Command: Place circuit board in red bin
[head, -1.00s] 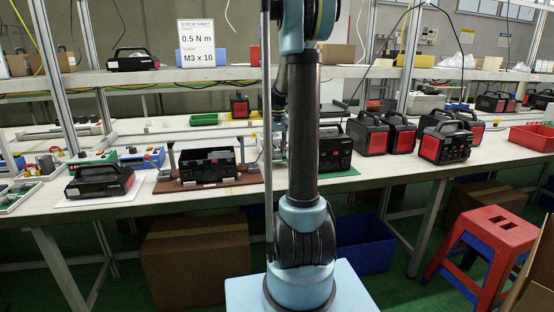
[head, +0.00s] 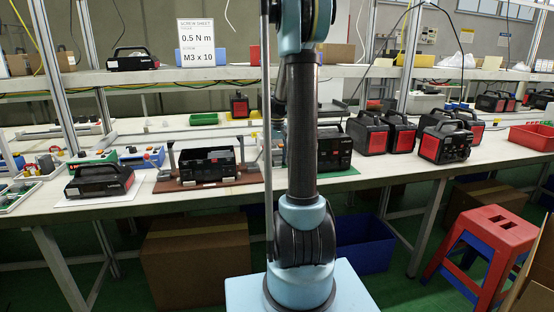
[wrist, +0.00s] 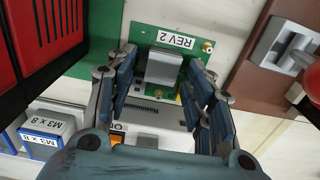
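The circuit board (wrist: 140,36) is green with a white "REV 2" label and a raised grey metal block (wrist: 163,66). It lies flat on a pale surface in the wrist view. My gripper (wrist: 162,60) is open, with blue-grey fingers on either side of the grey block and visible gaps to it. Contact and height cannot be told. In the head view my arm hides the gripper, and I cannot make out the board. A large red bin (head: 533,137) stands at the bench's right end.
Black-and-red units (head: 367,133) crowd the bench right of my arm. An open black housing (head: 208,165) sits in a brown fixture at left. In the wrist view, a red-black unit (wrist: 50,40) and M3 x 8 boxes (wrist: 45,132) are close at left, a brown fixture (wrist: 245,75) at right.

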